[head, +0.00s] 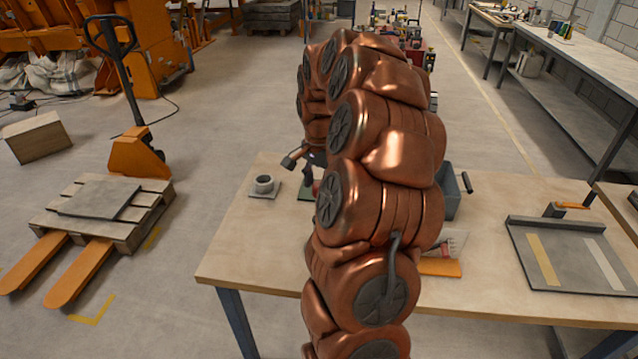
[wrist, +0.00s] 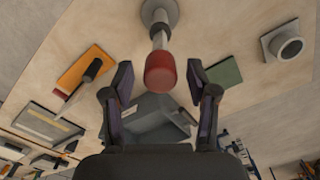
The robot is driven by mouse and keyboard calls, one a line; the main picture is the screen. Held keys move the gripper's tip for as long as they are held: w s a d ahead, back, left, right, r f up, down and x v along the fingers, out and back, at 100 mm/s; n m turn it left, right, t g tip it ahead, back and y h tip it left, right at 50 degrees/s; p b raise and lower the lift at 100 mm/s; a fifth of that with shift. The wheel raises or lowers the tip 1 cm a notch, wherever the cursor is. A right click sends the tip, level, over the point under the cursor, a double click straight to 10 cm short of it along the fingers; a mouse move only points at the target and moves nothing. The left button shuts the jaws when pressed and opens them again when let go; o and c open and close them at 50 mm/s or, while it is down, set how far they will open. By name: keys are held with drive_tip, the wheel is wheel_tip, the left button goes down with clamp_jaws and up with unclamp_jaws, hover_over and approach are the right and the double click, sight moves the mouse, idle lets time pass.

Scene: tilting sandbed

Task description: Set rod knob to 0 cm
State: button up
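In the wrist view a red knob (wrist: 160,72) sits on a pale metal rod (wrist: 158,35), which runs to a round grey base (wrist: 160,12) at the top edge. My gripper (wrist: 158,84) is open, with one dark finger on each side of the knob. Gaps show between the fingers and the knob, so nothing is held. I see no scale or marks on the rod. In the head view my copper arm hides most of this area; only a small dark part of my gripper (head: 292,160) shows left of the arm.
The wrist view also shows a green pad (wrist: 224,74). A grey tray (head: 570,250) lies right. The table's front left is clear.

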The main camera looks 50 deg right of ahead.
clamp_jaws()
idle(0.5)
wheel_tip(320, 180, down, 6)
drive_tip(key=b, duration=0.6)
drive_tip(key=shift+f, duration=0.2)
drive_tip(key=shift+o, duration=0.6)
unclamp_jaws()
drive_tip(key=shift+r, duration=0.1)
wheel_tip(320, 180, up, 12)
